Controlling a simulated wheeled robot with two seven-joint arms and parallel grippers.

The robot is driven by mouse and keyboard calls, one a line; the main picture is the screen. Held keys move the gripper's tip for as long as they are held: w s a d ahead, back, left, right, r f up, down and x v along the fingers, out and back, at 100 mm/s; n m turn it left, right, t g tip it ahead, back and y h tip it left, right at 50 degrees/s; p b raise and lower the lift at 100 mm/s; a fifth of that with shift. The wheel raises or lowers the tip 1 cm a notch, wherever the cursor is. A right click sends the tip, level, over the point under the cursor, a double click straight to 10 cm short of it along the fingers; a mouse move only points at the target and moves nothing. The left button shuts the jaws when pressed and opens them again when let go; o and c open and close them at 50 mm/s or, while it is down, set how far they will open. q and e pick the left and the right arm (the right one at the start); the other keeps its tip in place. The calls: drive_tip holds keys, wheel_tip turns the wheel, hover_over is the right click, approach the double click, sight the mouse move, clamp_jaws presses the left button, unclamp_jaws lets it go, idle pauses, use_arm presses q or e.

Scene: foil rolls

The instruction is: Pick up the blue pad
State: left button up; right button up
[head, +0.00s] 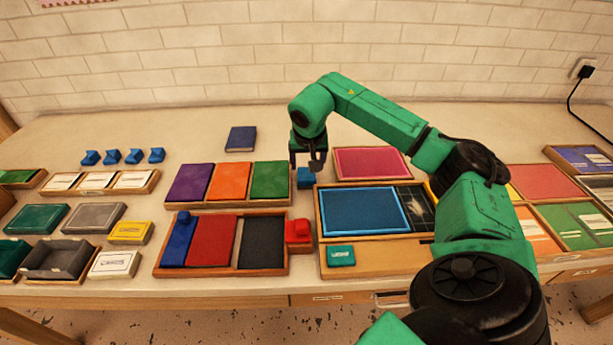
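Several blue items could be the blue pad. A large flat blue pad (362,210) lies in a wooden tray right of centre. A small blue block (306,179) sits behind that tray's left corner. A narrow blue pad (179,243) lies in the lower middle tray, and a dark blue book-like pad (241,138) lies alone farther back. My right gripper (305,162) points down just above and behind the small blue block, fingers apart, with nothing visibly held. It partly overlaps the block in the picture, so contact is hard to tell. My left gripper is out of view.
A tray of purple, orange and green pads (230,182) stands left of the gripper. A red block (298,232) and a teal block (341,255) are nearer. The table's back strip is mostly clear.

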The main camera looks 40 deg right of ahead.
drive_tip(key=p+x, duration=0.1)
drive_tip(key=x, duration=0.4)
drive_tip(key=shift+a+f+p, duration=0.1)
drive_tip(key=shift+f+p, duration=0.15)
drive_tip(key=shift+p, duration=0.15)
drive_tip(key=shift+f, duration=0.25)
drive_tip(key=c, duration=1)
drive_tip(key=shift+r, duration=0.15)
wheel_tip(320, 180, up, 9)
drive_tip(key=shift+w+r+b, duration=0.1)
drive_tip(key=shift+b, duration=0.7)
wheel_tip(320, 180, up, 11)
hover_over(306, 174)
drive_tip(key=shift+s, duration=0.2)
